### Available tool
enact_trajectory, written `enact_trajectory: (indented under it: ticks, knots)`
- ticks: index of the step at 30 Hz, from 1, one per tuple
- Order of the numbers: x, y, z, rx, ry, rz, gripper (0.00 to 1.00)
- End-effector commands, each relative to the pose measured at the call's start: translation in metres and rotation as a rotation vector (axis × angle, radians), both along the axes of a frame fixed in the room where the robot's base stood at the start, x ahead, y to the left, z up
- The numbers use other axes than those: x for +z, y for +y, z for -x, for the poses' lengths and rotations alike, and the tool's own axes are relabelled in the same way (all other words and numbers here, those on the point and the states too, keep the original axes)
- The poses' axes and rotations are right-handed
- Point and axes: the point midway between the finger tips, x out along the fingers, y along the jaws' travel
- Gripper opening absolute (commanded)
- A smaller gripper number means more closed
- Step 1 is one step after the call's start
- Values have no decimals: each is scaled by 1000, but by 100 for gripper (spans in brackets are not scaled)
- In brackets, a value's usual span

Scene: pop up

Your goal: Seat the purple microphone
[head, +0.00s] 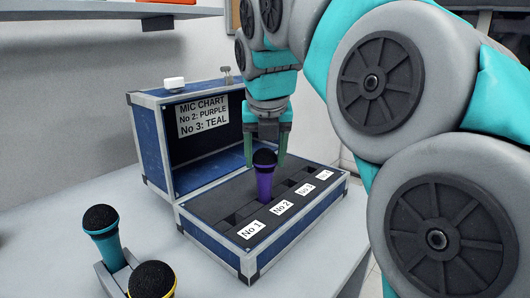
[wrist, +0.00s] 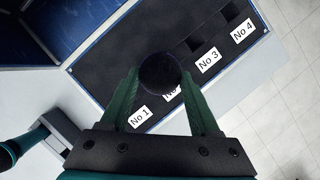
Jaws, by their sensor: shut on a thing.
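The purple microphone (head: 264,184) is upright with its dark ball head up, between the green fingers of my gripper (head: 265,160). My gripper is shut on it. Its lower end is at the No 2 slot of the dark foam insert (head: 222,205) in the blue case; I cannot tell how deep it sits. In the wrist view, its black head (wrist: 160,73) hides the slot and part of the No 2 label (wrist: 171,93). The No 3 slot (wrist: 203,45) and No 4 slot (wrist: 229,14) look empty. The chart (head: 203,117) in the lid reads No 2: PURPLE, No 3: TEAL.
The raised case lid (head: 150,140) stands behind the insert, with a white block (head: 174,83) on top. The table's right edge is close to the case.

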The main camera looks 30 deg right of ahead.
Motion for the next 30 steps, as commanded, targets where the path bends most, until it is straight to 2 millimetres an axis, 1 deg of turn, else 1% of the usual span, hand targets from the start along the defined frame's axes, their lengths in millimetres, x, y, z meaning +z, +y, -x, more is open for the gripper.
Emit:
enact_trajectory:
  ticks: [12, 13, 21, 22, 30]
  knots:
    - [-2, 0, 0, 0, -1, 0, 7]
    - [-2, 0, 0, 0, -1, 0, 65]
    - [-3, 0, 0, 0, -1, 0, 95]
    - [-3, 0, 0, 0, -1, 0, 98]
    - [-2, 0, 0, 0, -1, 0, 98]
